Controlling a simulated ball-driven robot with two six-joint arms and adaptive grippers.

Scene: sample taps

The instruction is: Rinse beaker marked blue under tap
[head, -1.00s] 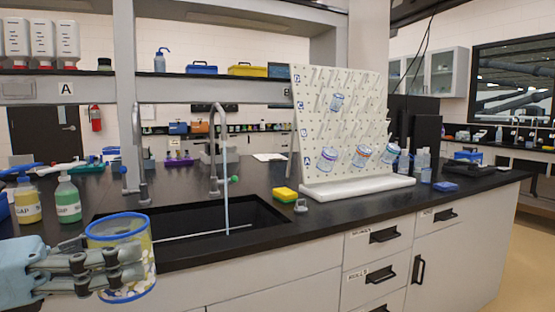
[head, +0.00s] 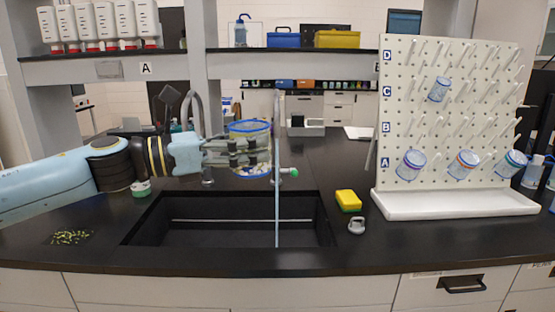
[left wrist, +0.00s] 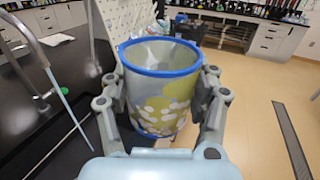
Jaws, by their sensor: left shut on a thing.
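My left gripper (head: 262,153) is shut on the blue-rimmed clear beaker (head: 250,128) and holds it about upright. The beaker also shows in the left wrist view (left wrist: 158,85), with yellow and white patches on its wall, between the gripper's fingers (left wrist: 160,112). A thin pale-blue stream (head: 277,205) runs down into the black sink (head: 190,240). In the head view the beaker is just left of the stream; in the left wrist view a gap separates them, with the stream (left wrist: 67,105) to the left. The running tap (left wrist: 28,45) is mostly hidden in the head view. My right gripper is not in view.
Another tap (head: 195,105) stands behind my left gripper. A yellow-green sponge (head: 348,200) and small grey object (head: 356,226) lie right of the sink. A pegboard (head: 440,65) holds several marked beakers. Greenish-yellow bits (head: 72,237) lie on the counter at left.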

